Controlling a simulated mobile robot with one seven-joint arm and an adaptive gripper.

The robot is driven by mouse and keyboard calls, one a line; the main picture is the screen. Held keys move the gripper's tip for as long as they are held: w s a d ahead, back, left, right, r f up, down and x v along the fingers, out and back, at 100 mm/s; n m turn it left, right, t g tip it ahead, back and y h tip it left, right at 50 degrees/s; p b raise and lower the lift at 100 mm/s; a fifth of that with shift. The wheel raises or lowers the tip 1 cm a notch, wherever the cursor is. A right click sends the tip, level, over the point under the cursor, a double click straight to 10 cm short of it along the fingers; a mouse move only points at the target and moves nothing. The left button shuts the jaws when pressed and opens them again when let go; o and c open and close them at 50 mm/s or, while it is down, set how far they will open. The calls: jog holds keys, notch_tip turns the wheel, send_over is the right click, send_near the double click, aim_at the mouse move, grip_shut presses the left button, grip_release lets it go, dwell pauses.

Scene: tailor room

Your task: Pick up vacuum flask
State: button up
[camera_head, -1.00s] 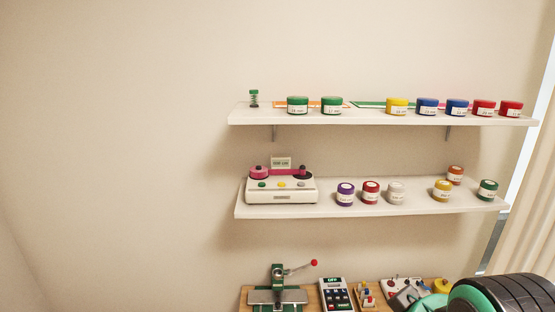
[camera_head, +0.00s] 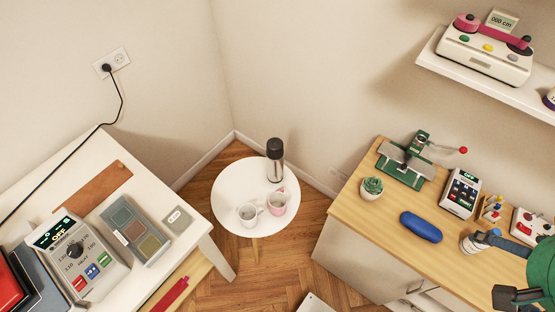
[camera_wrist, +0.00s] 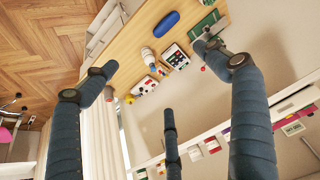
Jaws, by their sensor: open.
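The vacuum flask (camera_head: 275,162), a grey cylinder with a dark top, stands upright near the back edge of a small round white table (camera_head: 228,184) in the corner. Two cups stand in front of it, a whitish one (camera_head: 248,214) and a pinkish one (camera_head: 278,203). My gripper (camera_wrist: 160,76) is open, its dark fingers spread wide with nothing between them. In the head view, part of it shows at the lower right, over the wooden worktop, well to the right of the flask. The flask is not visible in the wrist view.
The wooden worktop (camera_head: 340,218) holds a plant (camera_head: 372,187), a blue case (camera_head: 421,227), a green press (camera_head: 405,165) and control boxes. A white desk (camera_head: 196,212) with devices stands left. A shelf (camera_head: 470,75) hangs upper right. Open floor lies between the furniture.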

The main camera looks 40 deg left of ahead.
jog(key=o, duration=0.4)
jog(key=shift+c, duration=0.2)
jog(key=shift+w, duration=0.1)
